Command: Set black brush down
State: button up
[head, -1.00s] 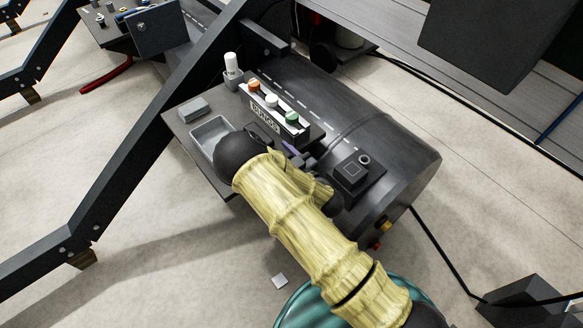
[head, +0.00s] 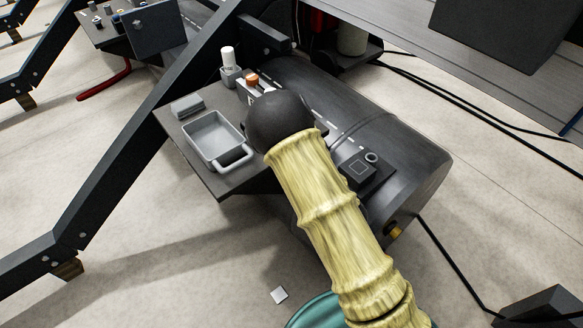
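My arm, in a pale yellow sleeve with a black joint, reaches over the dark shelf plate (head: 215,186) in the head view. Its end covers the right part of the plate and most of the bottle rack (head: 243,94). My gripper is hidden behind the arm, so its fingers do not show. No black brush can be made out in the current view; whether my gripper holds it is hidden.
A grey tray (head: 192,147) with a handle lies on the plate. A grey block (head: 187,106) is behind it, and a white bottle (head: 228,58) stands in a grey cup (head: 231,77). A black box (head: 357,169) sits right of my arm on the dark float (head: 405,150). A slanted dark beam (head: 120,155) runs at left.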

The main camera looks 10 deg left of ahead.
jog(key=shift+s, duration=0.3)
dwell(0.4)
jog(key=shift+d, duration=0.15)
jog(key=w+d+m+h, duration=0.1)
jog(key=d+m+h, duration=0.1)
jog(key=d, duration=0.3)
jog(key=w+d+m+h, duration=0.2)
jog(key=d+h, duration=0.3)
jog(key=w+d+m+h, duration=0.1)
jog(key=d+m+h, duration=0.1)
jog(key=d, duration=0.3)
jog(key=shift+w+d+m+g+h, duration=0.1)
jog(key=shift+w+m+g+h, duration=0.25)
jog(key=shift+h, duration=0.55)
jog(key=s+d+r+m+g+h, duration=0.1)
jog(key=s+d+g, duration=0.3)
jog(key=s, duration=0.4)
jog(key=s+d+r+m+g+h, duration=0.1)
jog(key=s+d+r+m+g, duration=0.1)
jog(key=s, duration=0.7)
jog(key=d+r+g, duration=0.1)
jog(key=d+g, duration=0.1)
jog(key=d, duration=0.1)
jog(key=shift+h, duration=0.4)
jog(key=shift+d+r+g, duration=0.1)
jog(key=shift+g, duration=0.15)
